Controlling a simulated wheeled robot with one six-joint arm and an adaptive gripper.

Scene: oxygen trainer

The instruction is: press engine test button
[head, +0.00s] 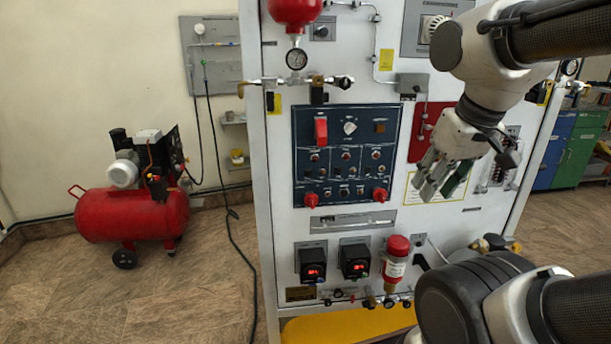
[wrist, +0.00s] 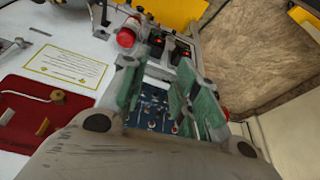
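The dark blue control panel (head: 333,142) is on the front of the white trainer cabinet. It carries a red switch cover (head: 321,130), a white knob (head: 350,128), several small switches and buttons, and two red knobs (head: 311,200) at its lower corners. The labels are too small to read, so I cannot tell which control is the engine test button. My gripper (head: 438,184) is in front of the cabinet, right of the panel and apart from it. In the wrist view, its green-padded fingers (wrist: 160,72) are open and empty, with part of the panel (wrist: 156,108) showing between them.
A red plate (head: 425,135) is right of the panel. Below are two black boxes with red displays (head: 312,265) and a red-topped cylinder (head: 396,255). A red compressor (head: 130,215) stands on the floor at left. Blue and green cabinets (head: 575,150) are at right.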

